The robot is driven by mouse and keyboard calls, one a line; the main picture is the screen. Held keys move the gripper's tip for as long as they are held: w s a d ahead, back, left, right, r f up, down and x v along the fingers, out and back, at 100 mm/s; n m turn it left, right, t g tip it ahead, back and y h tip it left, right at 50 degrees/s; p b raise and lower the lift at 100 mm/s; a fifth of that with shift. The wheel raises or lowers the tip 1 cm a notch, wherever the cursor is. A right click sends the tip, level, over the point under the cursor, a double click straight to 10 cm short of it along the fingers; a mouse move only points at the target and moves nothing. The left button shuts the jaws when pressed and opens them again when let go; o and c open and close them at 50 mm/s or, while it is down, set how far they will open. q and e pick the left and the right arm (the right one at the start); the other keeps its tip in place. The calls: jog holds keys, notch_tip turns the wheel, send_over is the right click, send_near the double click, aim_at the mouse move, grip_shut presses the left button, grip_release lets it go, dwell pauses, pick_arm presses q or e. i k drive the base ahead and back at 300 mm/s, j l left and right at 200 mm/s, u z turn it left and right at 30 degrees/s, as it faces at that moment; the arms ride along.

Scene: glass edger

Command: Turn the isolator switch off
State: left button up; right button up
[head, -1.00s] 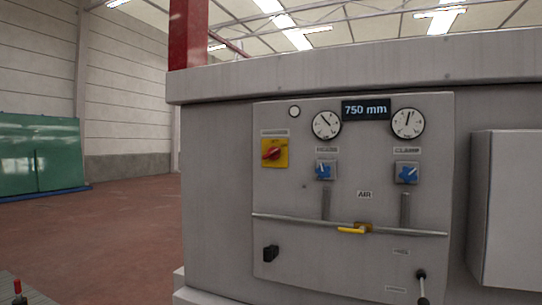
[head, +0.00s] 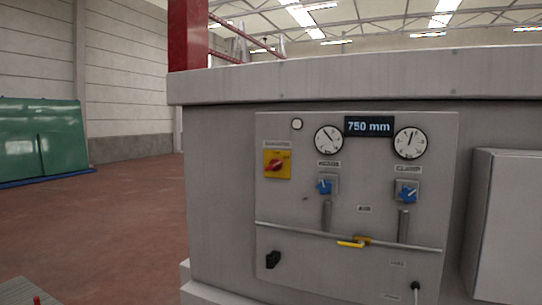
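The isolator switch (head: 277,164) is a red rotary handle on a yellow square plate, at the upper left of the grey control panel (head: 300,205). A small label sits just above it. Its handle looks tilted, with one end toward the lower left; its exact setting is too small to read. Nothing touches the switch. Neither of my grippers is in the head view.
The panel also bears two dial gauges (head: 329,140), a 750 mm display (head: 369,126), two blue knobs (head: 324,187), a yellow valve lever (head: 351,244) on a pipe and a black knob (head: 272,259). A grey box (head: 506,225) stands at the right. Red floor (head: 110,225) is clear at left.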

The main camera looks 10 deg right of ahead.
aim_at(276, 164)
jog(key=i+l+z, duration=0.1)
jog(key=i+l, duration=0.15)
jog(key=i, duration=0.15)
jog(key=i+l+z, duration=0.1)
jog(key=i+l, duration=0.15)
jog(key=i+l+z, duration=0.15)
jog(key=i, duration=0.35)
